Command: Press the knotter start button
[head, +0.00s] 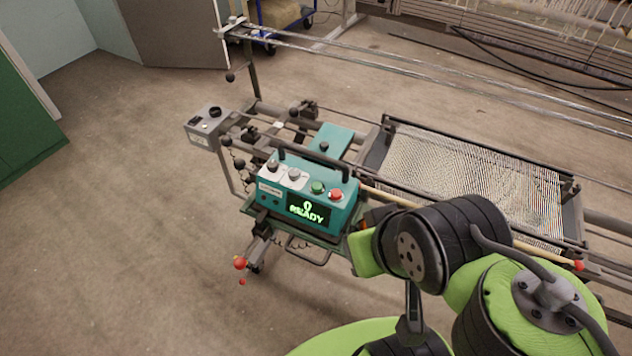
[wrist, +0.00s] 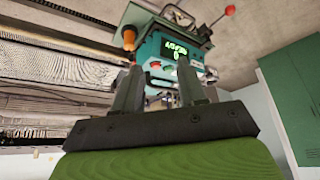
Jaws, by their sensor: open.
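The knotter is a teal box (head: 268,200) with a black handle, on a rail frame left of the warp sheet in the head view. Its lit display (head: 308,212) reads "READY" with a 0 above. A green button (head: 317,187) sits on its top, left of a red button (head: 335,195); I cannot read any button labels. In the wrist view the knotter appears upside down with its display (wrist: 173,48) beyond my gripper (wrist: 158,76). The gripper's two fingers are apart with nothing held, short of the box. My arm hides the fingers in the head view.
A grey control box (head: 207,128) stands at the frame's left end. The warp sheet (head: 470,180) stretches right, and long rails run behind. Red-tipped levers (head: 240,263) stick out in front. Floor at left is clear.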

